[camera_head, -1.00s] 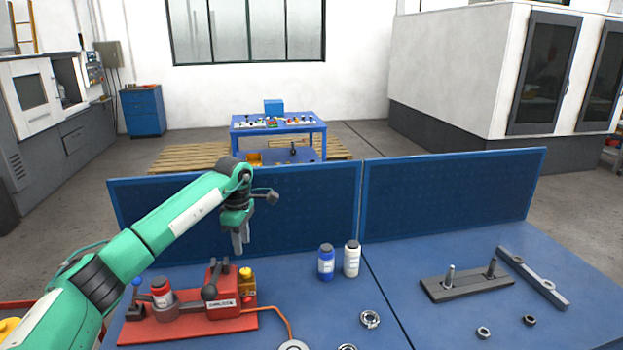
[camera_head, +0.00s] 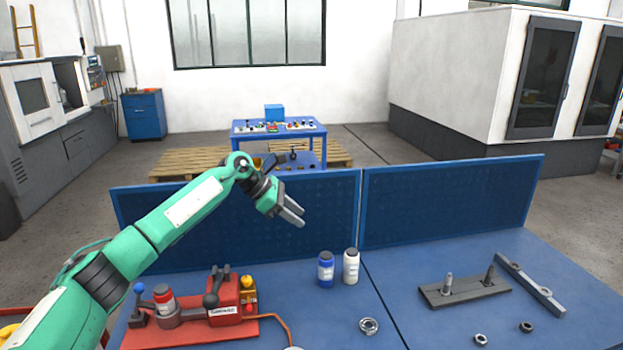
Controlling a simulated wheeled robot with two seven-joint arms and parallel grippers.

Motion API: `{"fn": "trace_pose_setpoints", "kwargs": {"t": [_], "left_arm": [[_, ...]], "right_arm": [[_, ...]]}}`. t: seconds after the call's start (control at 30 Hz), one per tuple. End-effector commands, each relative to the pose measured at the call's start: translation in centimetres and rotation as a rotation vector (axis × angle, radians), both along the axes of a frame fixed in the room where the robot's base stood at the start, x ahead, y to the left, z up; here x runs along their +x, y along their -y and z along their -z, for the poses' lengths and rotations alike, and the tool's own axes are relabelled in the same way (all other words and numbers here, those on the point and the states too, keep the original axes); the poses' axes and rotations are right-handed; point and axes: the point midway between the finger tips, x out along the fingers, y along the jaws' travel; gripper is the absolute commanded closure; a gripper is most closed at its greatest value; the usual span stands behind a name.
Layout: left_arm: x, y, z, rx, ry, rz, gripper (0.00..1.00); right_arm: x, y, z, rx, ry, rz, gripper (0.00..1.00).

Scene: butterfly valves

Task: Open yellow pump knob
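The yellow pump knob (camera_head: 247,282) sits at the right end of a red pump assembly (camera_head: 223,298) on the blue bench. My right gripper is not in view.
A blue bottle (camera_head: 326,270) and a white bottle (camera_head: 351,266) stand right of the pump. A metal ring (camera_head: 369,326) lies nearer. A grey block with two pins (camera_head: 465,290) and a bar (camera_head: 530,284) lie at the right. Blue panels (camera_head: 450,205) edge the bench's back.

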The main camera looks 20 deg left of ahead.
Motion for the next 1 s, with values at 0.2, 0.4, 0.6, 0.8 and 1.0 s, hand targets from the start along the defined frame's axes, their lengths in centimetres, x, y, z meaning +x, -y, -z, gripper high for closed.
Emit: {"fn": "trace_pose_setpoints", "kwargs": {"t": [0.2, 0.4, 0.6, 0.8, 1.0], "left_arm": [[1.9, 2.0, -3.3, -0.232, 0.040, -0.094, 0.63], [3.4, 2.8, -5.9, -0.417, 0.061, -0.182, 0.63], [4.3, 2.9, -7.3, -0.520, 0.065, -0.236, 0.63], [4.5, 2.9, -7.6, -0.545, 0.066, -0.250, 0.63], [4.5, 2.9, -7.6, -0.544, 0.066, -0.249, 0.63]], "right_arm": [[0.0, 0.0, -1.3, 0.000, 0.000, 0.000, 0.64], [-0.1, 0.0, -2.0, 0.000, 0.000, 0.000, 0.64], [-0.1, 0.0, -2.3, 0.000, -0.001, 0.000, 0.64], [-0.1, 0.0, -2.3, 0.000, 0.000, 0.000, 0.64], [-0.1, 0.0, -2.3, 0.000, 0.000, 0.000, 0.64]]}}
